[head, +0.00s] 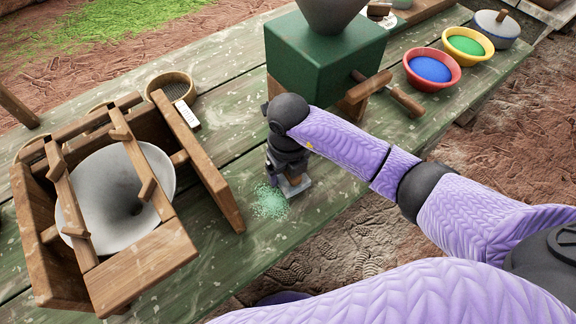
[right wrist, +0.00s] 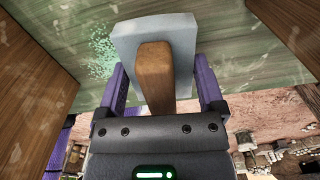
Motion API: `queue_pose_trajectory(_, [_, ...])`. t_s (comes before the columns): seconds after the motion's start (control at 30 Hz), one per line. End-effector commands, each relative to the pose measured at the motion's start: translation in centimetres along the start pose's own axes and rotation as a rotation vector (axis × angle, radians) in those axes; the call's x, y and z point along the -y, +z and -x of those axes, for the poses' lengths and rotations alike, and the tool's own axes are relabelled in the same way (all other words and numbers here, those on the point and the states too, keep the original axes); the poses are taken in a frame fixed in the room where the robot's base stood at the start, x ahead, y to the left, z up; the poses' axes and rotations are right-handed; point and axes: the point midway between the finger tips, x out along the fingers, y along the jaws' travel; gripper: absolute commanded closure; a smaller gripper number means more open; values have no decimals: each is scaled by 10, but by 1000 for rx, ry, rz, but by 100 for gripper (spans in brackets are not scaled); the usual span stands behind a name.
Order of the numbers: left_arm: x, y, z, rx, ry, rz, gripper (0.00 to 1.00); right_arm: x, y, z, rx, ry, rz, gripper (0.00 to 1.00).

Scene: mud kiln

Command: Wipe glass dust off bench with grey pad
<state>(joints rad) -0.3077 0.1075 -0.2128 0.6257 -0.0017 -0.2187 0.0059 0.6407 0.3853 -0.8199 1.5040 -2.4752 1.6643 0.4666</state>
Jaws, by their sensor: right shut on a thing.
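The grey pad (right wrist: 182,40) has a wooden handle (right wrist: 155,75), and my right gripper (right wrist: 160,95) is shut on that handle. In the head view the pad (head: 294,187) is low at the bench top under my right gripper (head: 285,172), mostly hidden by it. Pale green glass dust (head: 269,202) lies on the green bench (head: 225,245) just left of the pad. The dust also shows in the right wrist view (right wrist: 100,48), left of the pad. I cannot tell whether the pad presses on the bench. My left gripper is not in view.
A wooden frame (head: 215,180) with a white funnel-like bowl (head: 150,165) stands left of the dust. A green box-shaped mill (head: 322,60) with a crank handle (head: 405,101) stands behind. Red (head: 432,87) and yellow (head: 451,49) bowls of powder sit at the back right. A sieve (head: 172,88) lies behind the frame.

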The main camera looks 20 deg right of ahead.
Motion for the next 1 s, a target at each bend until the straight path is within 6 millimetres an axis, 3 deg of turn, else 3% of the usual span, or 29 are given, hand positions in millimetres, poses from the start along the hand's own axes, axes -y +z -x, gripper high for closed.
queue_pose_trajectory(1.0, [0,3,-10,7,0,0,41,0,0,-14,-1,0,0,60])
